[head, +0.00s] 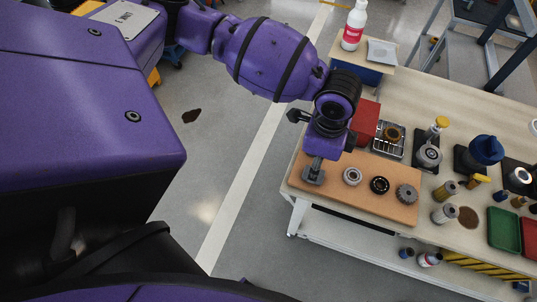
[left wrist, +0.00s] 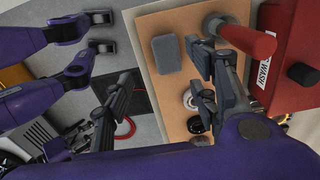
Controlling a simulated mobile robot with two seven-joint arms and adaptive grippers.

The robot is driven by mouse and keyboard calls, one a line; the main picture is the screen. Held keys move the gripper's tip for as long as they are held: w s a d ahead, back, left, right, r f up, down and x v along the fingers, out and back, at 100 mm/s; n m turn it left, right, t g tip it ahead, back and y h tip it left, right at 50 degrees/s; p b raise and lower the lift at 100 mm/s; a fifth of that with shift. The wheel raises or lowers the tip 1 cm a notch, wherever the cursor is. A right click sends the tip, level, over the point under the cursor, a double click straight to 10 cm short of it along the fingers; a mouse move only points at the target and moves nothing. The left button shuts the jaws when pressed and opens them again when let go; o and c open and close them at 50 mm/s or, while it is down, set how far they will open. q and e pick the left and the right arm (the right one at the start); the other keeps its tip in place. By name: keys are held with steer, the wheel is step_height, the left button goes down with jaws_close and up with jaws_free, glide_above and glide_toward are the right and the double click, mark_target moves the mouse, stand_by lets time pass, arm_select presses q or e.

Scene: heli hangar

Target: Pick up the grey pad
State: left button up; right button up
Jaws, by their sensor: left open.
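The grey pad (left wrist: 166,54) is a small rounded block lying flat on the brown cork mat (left wrist: 148,25) in the left wrist view. In the head view the pad (head: 311,180) lies at the mat's left end, partly hidden under my gripper. My left gripper (head: 316,160) hangs over that end of the cork mat (head: 330,189), pointing down.
A pale bearing (head: 352,176), a black bearing (head: 380,185) and a gear (head: 406,194) lie right of the pad. A red box (head: 366,118) and a wire tray (head: 391,139) stand behind. The bench's left edge is close; open floor (head: 250,225) lies beyond.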

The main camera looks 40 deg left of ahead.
arm_select(q)
steer(key=shift+w+a+f, duration=0.1)
steer(key=shift+w+a, duration=0.1)
steer(key=shift+a, duration=0.05)
steer(key=f, duration=0.7)
steer(key=shift+w+a+f+b, duration=0.15)
steer(key=shift+w+a+b, duration=0.05)
steer(key=shift+w+b, duration=0.1)
steer(key=c, duration=1)
